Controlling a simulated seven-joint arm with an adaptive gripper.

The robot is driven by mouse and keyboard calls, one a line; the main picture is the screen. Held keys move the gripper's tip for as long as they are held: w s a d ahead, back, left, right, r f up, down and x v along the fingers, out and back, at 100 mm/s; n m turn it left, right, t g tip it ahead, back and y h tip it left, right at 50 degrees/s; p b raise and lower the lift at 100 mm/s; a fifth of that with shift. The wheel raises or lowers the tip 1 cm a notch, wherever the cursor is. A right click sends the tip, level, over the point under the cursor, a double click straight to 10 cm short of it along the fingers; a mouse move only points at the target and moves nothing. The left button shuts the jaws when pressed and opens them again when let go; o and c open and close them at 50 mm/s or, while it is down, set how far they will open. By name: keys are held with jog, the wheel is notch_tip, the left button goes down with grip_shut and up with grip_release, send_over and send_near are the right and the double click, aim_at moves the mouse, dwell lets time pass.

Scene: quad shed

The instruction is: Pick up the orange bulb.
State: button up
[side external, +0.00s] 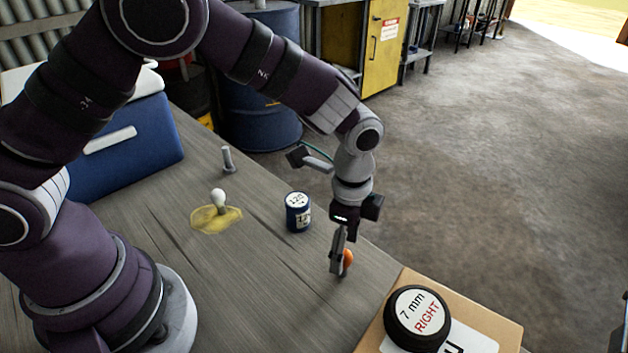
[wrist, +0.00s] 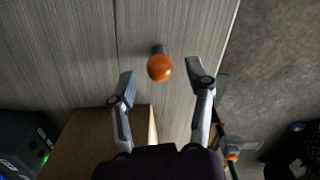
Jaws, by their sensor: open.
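In the side external view the bulb (side external: 347,258) is partly hidden by my gripper's fingers. My gripper (wrist: 160,88) is open, with one finger to each side and the bulb just ahead of the line between the tips. In the side external view my gripper (side external: 338,268) points down, low over the table, close by the bulb. I cannot tell whether a finger touches it.
A cardboard box (side external: 395,290) with a black round "7 mm RIGHT" item (side external: 417,312) is near the right table edge.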

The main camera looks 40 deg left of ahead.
aim_at(345, 252)
notch_tip(345, 252, down, 4)
jog(key=shift+f, duration=0.1)
jog(key=c, duration=0.8)
